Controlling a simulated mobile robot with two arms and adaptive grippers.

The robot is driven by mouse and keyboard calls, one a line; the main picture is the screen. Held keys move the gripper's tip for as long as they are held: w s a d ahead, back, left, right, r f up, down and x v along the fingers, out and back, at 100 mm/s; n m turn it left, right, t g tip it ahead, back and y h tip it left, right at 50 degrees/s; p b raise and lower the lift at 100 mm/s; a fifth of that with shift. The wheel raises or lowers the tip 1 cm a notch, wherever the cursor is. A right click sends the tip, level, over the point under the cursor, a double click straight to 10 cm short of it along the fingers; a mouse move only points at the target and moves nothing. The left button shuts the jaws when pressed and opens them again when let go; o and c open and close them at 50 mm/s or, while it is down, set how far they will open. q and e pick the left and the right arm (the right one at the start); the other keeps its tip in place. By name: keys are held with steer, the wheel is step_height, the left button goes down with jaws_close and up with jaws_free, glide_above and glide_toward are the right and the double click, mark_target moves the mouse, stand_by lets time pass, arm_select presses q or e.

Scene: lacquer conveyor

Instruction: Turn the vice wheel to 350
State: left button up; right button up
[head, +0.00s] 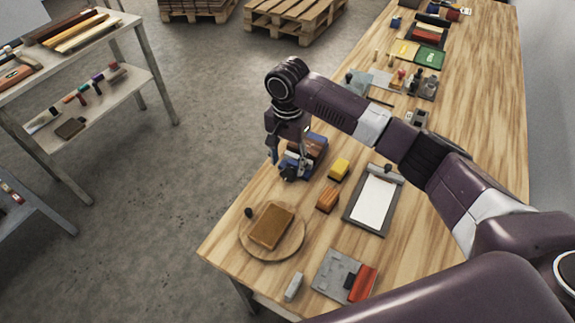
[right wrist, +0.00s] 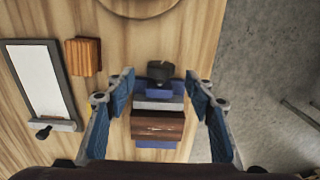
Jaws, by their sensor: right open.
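The small blue vice (head: 303,170) stands on the wooden bench, with a brown wooden block (head: 314,148) in it. In the right wrist view the block (right wrist: 157,125) lies across the blue and grey vice (right wrist: 158,105). A dark round part, which looks like the vice wheel (right wrist: 160,71), is at the vice's end towards the top of that view. No marking on it is readable. My right gripper (head: 289,158) is over the vice, pointing down. Its open blue fingers (right wrist: 160,100) stand on either side of the vice, apart from the wheel. My left gripper is not in view.
Near the vice are a yellow block (head: 339,169), an orange-brown block (head: 327,199) and a framed white sheet (head: 374,198). A round board (head: 251,247) bears a brown slab. A grey plate (head: 332,269) with a red part lies in front. Bare floor is left of the bench.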

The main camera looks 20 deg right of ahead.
mark_target(290, 173)
step_height(290, 173, down, 4)
steer(key=shift+p, duration=0.3)
steer(key=shift+w+f, duration=0.1)
steer(key=shift+f, duration=0.55)
steer(key=c, duration=1.1)
steer(key=p, duration=0.2)
steer(key=t+y+p, duration=0.1)
steer(key=p, duration=0.1)
steer(key=shift+s+d+r+p, duration=0.1)
steer(key=shift+s+r+p, duration=0.15)
steer(key=shift+p, duration=0.1)
steer(key=shift+c, duration=0.2)
steer(key=shift+s+d+f+t+y+p, duration=0.1)
steer(key=shift+f+t+y+p, duration=0.15)
steer(key=shift+t+y+p, duration=0.6)
arm_select(q)
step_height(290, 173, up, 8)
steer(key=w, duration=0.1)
steer(key=shift+p, duration=0.35)
arm_select(e)
steer(key=shift+f+t+y, duration=0.15)
steer(key=shift+t+y, duration=0.5)
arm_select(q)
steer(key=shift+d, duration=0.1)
